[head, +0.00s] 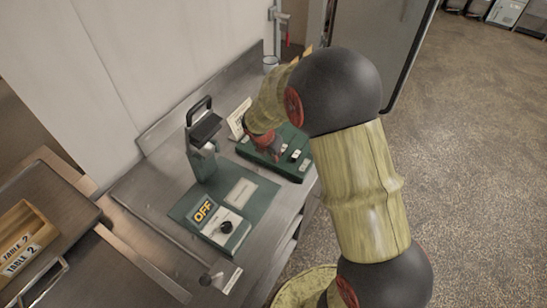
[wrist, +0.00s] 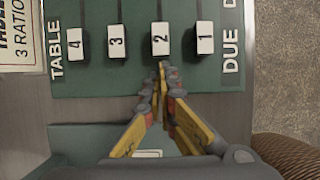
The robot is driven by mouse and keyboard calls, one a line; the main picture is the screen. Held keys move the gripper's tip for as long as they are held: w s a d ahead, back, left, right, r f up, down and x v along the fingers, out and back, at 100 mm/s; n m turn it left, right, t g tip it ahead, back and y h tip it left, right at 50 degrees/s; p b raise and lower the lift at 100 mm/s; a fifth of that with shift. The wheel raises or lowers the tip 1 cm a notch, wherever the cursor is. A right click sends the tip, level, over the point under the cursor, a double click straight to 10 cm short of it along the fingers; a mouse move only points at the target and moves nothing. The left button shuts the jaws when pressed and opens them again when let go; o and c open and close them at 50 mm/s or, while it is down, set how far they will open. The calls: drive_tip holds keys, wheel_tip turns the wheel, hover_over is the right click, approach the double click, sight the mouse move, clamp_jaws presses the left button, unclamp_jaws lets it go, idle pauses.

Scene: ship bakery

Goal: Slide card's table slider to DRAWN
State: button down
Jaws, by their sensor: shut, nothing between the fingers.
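The green slider panel (wrist: 100,75) carries white knobs on dark slots: 4 (wrist: 74,44), 3 (wrist: 116,42), 2 (wrist: 160,40) and 1 (wrist: 204,38). All stand about level, beside the word DUE (wrist: 230,56); a second word starting with D is cut off above it. The card (wrist: 20,36) at the upper left reads TABLE and 3 RATIO, its table number out of frame. My gripper (wrist: 162,68) is shut and empty, its tips just below knob 2; contact is unclear. In the head view the panel (head: 299,171) is partly behind my gripper (head: 268,150).
A green plate with an OFF sign (head: 204,211) and a dark knob lies on the metal counter (head: 150,187) in front of the panel. A dark device with a handle (head: 203,150) stands to the left. A wooden box of TABLE 2 cards (head: 45,232) is at far left.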

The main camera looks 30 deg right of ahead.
sight(288, 143)
drive_tip(key=shift+w+d+r+p, duration=0.15)
drive_tip(key=shift+w+d+p, duration=0.05)
drive_tip(key=shift+d+p, duration=0.15)
drive_tip(key=w+d+p, duration=0.1)
drive_tip(key=d, duration=0.1)
drive_tip(key=w+d+p, duration=0.1)
drive_tip(key=d+p, duration=0.1)
drive_tip(key=w+d+p, duration=0.1)
drive_tip(key=w+d, duration=0.1)
drive_tip(key=shift+w+d+p, duration=0.3)
drive_tip(key=shift+d+p, duration=0.15)
